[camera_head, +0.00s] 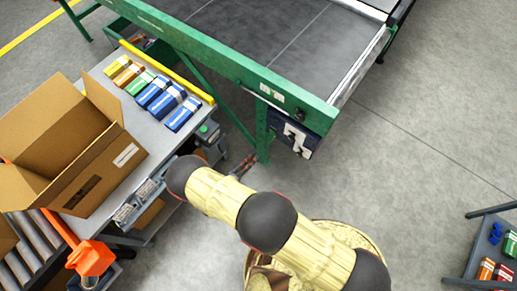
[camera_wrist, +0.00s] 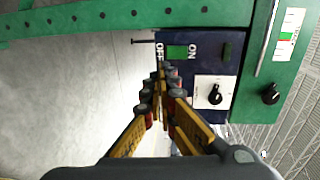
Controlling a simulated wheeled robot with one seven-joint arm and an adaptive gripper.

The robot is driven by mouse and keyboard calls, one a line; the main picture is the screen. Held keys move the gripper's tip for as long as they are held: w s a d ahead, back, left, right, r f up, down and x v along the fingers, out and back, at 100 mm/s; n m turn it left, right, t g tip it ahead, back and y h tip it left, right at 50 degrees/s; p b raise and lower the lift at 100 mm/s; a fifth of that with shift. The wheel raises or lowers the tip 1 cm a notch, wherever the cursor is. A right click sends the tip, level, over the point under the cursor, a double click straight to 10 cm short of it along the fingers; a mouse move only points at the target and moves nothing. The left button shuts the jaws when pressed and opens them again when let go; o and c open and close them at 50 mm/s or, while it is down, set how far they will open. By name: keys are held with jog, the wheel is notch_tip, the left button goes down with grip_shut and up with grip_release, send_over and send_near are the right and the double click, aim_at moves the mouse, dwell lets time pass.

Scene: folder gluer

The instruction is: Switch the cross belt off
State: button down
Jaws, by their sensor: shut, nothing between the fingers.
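The cross belt (camera_head: 290,35) is a dark flat belt on a green frame. A dark blue switch box (camera_head: 298,138) hangs under the frame's near end. In the wrist view the box (camera_wrist: 232,62) shows OFF and ON lettering, a green square (camera_wrist: 177,52), and a white plate with a black rotary knob (camera_wrist: 215,94). A second black knob (camera_wrist: 270,94) sits on the green frame beside the box. My gripper (camera_wrist: 168,75) is shut and empty, its tips in front of the lettering and just below the green square. I cannot tell whether they touch the box.
A grey table (camera_head: 170,140) holds several coloured packs and stands left of the belt. An open cardboard box (camera_head: 75,150) sits at its near side. A small cart (camera_head: 480,255) with packs stands at the lower right. Grey floor right of the switch box is clear.

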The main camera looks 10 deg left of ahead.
jog(key=shift+s+a+f, duration=0.1)
jog(key=shift+s+a, duration=0.1)
jog(key=shift+s, duration=0.25)
jog(key=shift+s+a+f, duration=0.1)
jog(key=shift+s+a, duration=0.05)
jog(key=shift+s, duration=0.25)
